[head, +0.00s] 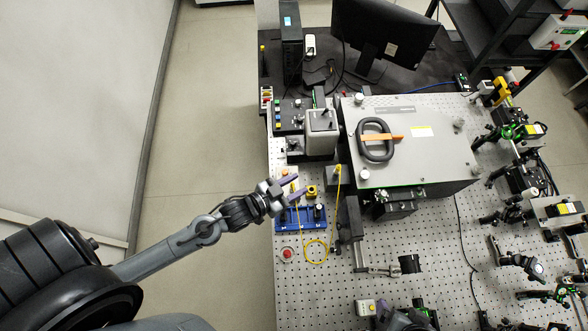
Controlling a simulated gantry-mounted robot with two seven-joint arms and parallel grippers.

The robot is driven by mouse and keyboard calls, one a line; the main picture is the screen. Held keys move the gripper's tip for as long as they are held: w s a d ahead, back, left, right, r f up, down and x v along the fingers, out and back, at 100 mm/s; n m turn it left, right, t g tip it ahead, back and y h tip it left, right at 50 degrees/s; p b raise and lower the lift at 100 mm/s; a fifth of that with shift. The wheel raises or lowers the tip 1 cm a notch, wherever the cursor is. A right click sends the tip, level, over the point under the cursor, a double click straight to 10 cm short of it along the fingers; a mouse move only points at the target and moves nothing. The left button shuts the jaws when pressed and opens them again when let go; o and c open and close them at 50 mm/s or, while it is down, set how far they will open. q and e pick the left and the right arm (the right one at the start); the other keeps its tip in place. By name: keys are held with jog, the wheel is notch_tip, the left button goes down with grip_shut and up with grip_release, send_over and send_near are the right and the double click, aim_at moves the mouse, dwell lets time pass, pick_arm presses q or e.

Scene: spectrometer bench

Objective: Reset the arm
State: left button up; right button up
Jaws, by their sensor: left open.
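My left arm reaches in from the lower left. Its gripper (300,187) has purple fingers spread apart, open, with nothing seen held between them. It is over the left edge of the perforated bench (385,240), above or beside a blue holder (290,221) with small parts, and close to a yellow-ringed piece (312,191).
A large grey box (440,150) with a black handle ring (375,139) fills the bench middle. A yellow cable (316,251) loops near the blue holder, by a red button (287,254). Optical mounts crowd the right side. A monitor (385,30) stands behind. Floor left of the bench is clear.

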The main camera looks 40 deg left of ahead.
dwell(0.5)
pick_arm(q)
notch_tip(320, 180, up, 7)
jog(key=s+n+g+y+p, duration=0.1)
jog(key=n+g+y+p, duration=0.1)
jog(key=s+a+g+y, duration=0.2)
jog(key=s+g, duration=0.5)
jog(key=s, duration=0.4)
jog(key=shift+s+a+f+g+y, duration=0.3)
jog(key=shift+a+f+g, duration=0.15)
jog(key=shift+a, duration=0.25)
